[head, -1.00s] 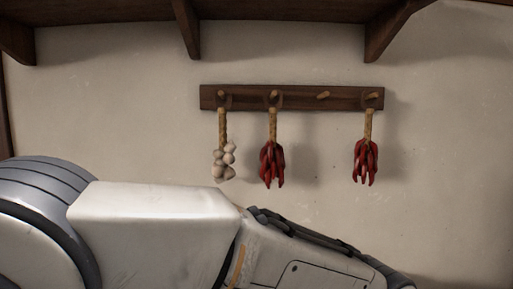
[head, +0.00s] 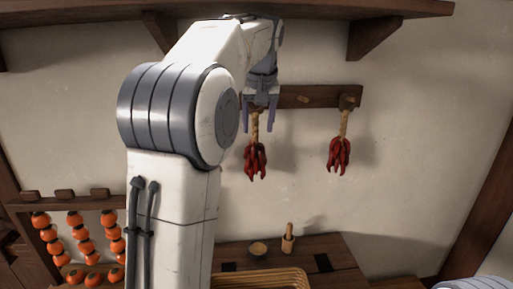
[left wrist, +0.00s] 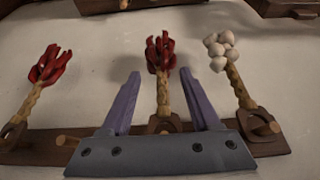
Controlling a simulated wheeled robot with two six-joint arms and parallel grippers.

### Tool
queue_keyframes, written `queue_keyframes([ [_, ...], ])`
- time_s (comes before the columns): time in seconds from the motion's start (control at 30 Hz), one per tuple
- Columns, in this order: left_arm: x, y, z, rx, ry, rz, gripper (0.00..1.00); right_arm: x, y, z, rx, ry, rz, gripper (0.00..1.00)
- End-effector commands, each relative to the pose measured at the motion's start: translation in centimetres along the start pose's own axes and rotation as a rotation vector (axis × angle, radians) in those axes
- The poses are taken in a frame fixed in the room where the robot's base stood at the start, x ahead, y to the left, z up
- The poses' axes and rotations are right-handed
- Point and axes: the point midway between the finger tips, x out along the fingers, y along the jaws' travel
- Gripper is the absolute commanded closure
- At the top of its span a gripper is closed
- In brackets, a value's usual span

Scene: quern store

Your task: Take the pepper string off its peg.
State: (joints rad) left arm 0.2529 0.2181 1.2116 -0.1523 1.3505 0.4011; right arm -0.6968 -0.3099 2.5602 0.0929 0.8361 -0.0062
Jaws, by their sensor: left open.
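Two pepper strings hang from a dark peg rail (head: 305,96) on the wall, each a bunch of red peppers under a straw braid. The middle pepper string (head: 255,160) hangs just below my left gripper (head: 259,127); the other pepper string (head: 340,152) hangs to its right, clear of the gripper. In the left wrist view, which is upside down, the middle pepper string (left wrist: 161,55) shows with its braid between the open purple fingers of my left gripper (left wrist: 161,82). My right gripper is not seen.
A garlic string (left wrist: 233,70) hangs beside the middle peppers; my arm hides it in the head view. One peg (head: 302,99) is bare. A shelf (head: 350,10) runs above. Below stand a wooden table (head: 330,255), a basket (head: 262,280) and a rack of orange fruit (head: 80,232).

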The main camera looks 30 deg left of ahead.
Motion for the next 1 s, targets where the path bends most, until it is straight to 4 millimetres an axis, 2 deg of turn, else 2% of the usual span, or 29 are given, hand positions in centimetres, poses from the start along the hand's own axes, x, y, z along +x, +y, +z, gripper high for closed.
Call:
queue_keyframes([
  [0.03,0.0,0.0,-0.8,-0.001,-0.001,-0.001,0.38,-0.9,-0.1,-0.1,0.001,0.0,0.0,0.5],
  [0.27,0.7,0.1,-2.3,0.0,0.0,0.001,0.38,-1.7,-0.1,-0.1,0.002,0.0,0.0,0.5],
  [0.57,2.4,0.0,-6.8,0.0,-0.001,0.001,0.38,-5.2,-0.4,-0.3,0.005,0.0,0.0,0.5],
  [0.7,3.6,0.0,-6.4,0.001,-0.001,0.001,0.38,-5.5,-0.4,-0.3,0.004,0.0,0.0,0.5],
  [0.93,3.9,0.0,-6.4,0.0,0.001,0.002,0.38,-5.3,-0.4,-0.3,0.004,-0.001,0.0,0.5],
  [0.97,3.9,0.0,-6.4,0.0,0.001,0.002,0.41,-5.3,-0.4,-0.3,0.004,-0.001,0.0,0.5],
  [1.0,3.9,0.0,-6.4,0.001,0.001,0.002,0.57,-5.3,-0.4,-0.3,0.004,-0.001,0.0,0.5],
])
